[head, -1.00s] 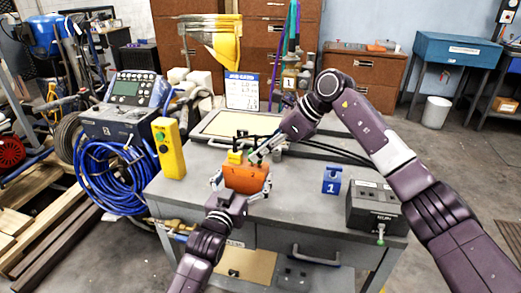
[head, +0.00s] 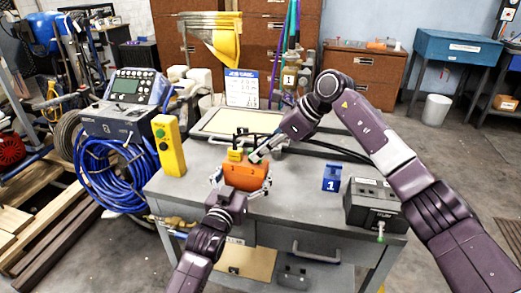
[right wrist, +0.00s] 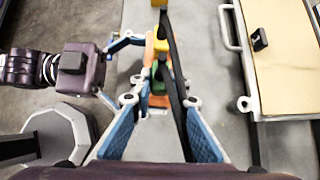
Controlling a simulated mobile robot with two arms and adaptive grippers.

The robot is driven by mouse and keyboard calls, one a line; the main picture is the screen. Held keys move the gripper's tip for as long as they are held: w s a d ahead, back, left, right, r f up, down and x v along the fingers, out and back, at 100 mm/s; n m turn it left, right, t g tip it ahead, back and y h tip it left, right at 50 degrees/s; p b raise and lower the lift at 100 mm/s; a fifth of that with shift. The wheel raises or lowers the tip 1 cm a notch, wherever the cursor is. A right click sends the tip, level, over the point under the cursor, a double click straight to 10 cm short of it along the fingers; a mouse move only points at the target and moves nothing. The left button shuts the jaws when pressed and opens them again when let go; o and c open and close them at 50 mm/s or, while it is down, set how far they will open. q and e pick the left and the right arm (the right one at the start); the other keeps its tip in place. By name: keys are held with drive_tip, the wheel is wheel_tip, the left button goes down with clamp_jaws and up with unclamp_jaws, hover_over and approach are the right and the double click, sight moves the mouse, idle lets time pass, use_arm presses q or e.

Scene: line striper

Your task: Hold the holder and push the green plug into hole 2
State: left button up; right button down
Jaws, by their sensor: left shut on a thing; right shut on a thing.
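The orange holder (head: 245,177) is upright above the near left part of the grey table. My left gripper (head: 241,185) is shut on it from the front, a finger at each side. My right gripper (head: 256,157) is just behind the holder's top edge. In the right wrist view, a green piece (right wrist: 158,84), which looks like the green plug, is between my right fingertips (right wrist: 160,101), with orange just below it. The holes are hidden, so I cannot tell whether the plug is in hole 2.
A yellow control box (head: 168,147) is at left, a blue block marked 1 (head: 332,180) and a dark box (head: 374,206) at right. Black cables (head: 335,150) run behind. The grey table (head: 300,205) is clear at front middle.

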drive_tip(key=shift+f, duration=0.35)
drive_tip(key=c, duration=1.5)
unclamp_jaws()
drive_tip(key=shift+o, duration=0.2)
drive_tip(key=v, duration=0.7)
use_arm(q)
drive_tip(key=o, duration=1.4)
